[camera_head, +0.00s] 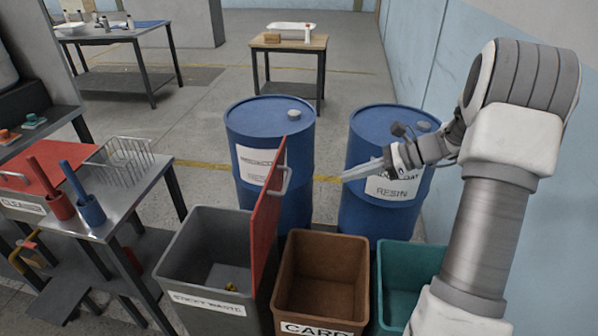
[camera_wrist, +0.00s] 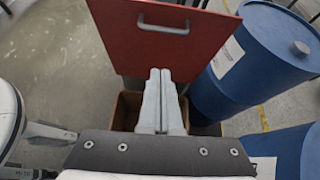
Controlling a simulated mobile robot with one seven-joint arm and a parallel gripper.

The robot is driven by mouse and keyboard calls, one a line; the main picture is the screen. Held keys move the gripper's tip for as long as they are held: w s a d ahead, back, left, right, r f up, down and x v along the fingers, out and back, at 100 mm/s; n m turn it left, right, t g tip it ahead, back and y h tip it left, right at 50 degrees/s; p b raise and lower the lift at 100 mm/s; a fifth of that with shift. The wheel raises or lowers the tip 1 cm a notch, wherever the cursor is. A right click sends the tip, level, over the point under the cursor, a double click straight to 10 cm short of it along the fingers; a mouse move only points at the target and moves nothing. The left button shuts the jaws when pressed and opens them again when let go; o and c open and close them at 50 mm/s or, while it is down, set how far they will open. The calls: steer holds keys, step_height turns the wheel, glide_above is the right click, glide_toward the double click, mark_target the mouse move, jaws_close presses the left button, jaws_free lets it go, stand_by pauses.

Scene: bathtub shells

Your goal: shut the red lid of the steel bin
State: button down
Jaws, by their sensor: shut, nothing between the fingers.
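The steel bin (camera_head: 205,295) is a grey box labelled "STICKY WASTE" at the bottom centre-left of the head view. Its red lid (camera_head: 267,222) stands open, nearly upright, along the bin's right side. The lid's bar handle (camera_head: 286,180) is on the face turned to the right, towards my gripper. My gripper (camera_head: 346,177) is shut and empty, to the right of the lid and apart from it, pointing left. In the wrist view the shut fingers (camera_wrist: 160,74) point at the lid (camera_wrist: 120,40), with the handle (camera_wrist: 163,25) beyond the tips. A few small things lie inside the bin.
A brown bin (camera_head: 278,290) and a green bin (camera_head: 382,290) stand right of the steel bin. Two blue drums (camera_head: 243,125) (camera_head: 365,125) stand behind. A steel table (camera_head: 150,185) with a wire rack is at the left. A pale blue wall (camera_head: 570,220) is at the right.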

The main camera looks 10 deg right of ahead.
steer(key=w+r+b+x, duration=0.1)
steer(key=r+x, duration=0.1)
steer(key=x, duration=1)
steer(key=shift+w+a+m+b, duration=0.25)
steer(key=shift+a+m+b, duration=0.15)
steer(key=shift+a, duration=0.2)
